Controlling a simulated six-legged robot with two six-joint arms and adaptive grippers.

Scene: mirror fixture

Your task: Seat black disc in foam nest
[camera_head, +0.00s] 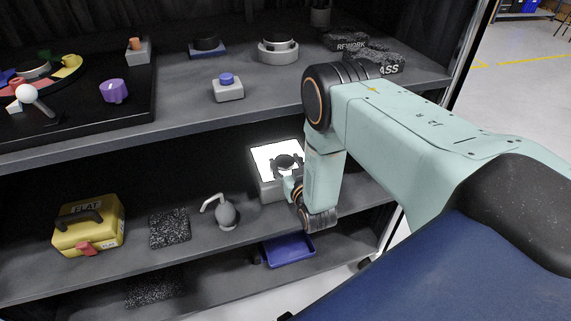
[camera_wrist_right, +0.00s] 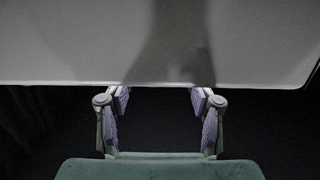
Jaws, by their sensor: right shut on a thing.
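My right gripper (camera_head: 285,167) is over the bright white panel (camera_head: 268,150) of a grey box on the middle shelf. It is shut on a dark, round-looking thing, which seems to be the black disc (camera_head: 285,160). In the right wrist view, my fingers (camera_wrist_right: 160,100) stand apart, with only darkness between their purple pads; the disc's outline cannot be told there. The pale panel (camera_wrist_right: 70,45) fills the upper part, with a shadow on it. A speckled dark foam pad (camera_head: 169,228) lies on the middle shelf; I cannot tell whether it has a nest. My left gripper is not in view.
A yellow case (camera_head: 88,225) and a grey bulb with a spout (camera_head: 227,214) stand left of the panel. A blue tray (camera_head: 287,250) sits below. The upper shelf holds a purple cylinder (camera_head: 114,91), a blue-button block (camera_head: 228,88) and dark labelled foam pieces (camera_head: 375,60).

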